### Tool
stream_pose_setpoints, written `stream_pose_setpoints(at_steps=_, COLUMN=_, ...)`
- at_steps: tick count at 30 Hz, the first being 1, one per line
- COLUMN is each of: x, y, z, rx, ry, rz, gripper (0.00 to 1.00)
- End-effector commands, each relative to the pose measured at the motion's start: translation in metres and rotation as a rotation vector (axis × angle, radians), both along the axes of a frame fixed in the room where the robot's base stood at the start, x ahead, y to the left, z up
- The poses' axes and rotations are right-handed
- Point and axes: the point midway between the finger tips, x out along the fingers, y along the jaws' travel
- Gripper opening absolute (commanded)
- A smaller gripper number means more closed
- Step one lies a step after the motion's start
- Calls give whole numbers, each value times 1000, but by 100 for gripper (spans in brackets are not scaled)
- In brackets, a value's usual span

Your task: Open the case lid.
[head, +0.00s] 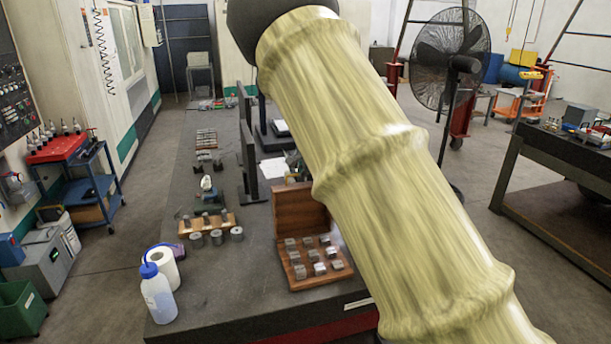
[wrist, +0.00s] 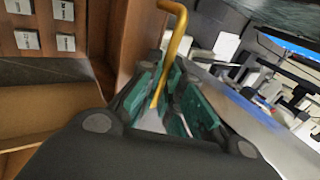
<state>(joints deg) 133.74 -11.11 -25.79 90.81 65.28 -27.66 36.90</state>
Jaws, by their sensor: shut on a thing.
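The wooden case (head: 322,281) sits on the dark bench, with several small metal blocks in its base. Its lid (head: 298,205) stands up at the back of the base, roughly upright. In the wrist view the lid (wrist: 128,38) shows as a wooden panel beside the blocks. A bent brass handle (wrist: 181,42) is at the lid's outer side. My gripper (wrist: 163,98), with green finger pads, is shut on this handle. In the head view my sleeved arm covers the right side of the case, and the gripper is hidden.
On the bench (head: 215,300) stand a blue-topped bottle (head: 158,293), a paper roll (head: 165,265) and a wooden block with metal parts (head: 208,221). Dark upright panels (head: 249,160) stand behind the case. Bare bench top lies left of the case.

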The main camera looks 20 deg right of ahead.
Motion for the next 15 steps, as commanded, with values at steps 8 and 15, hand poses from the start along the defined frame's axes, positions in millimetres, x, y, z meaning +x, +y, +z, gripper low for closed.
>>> stream_pose_setpoints(at_steps=8, x=1, y=-1, z=2, rx=-2, ry=-2, rz=-1, gripper=0)
stream_pose_setpoints(at_steps=15, x=0, y=-1, z=1, rx=-1, ry=-1, rz=-1, gripper=29)
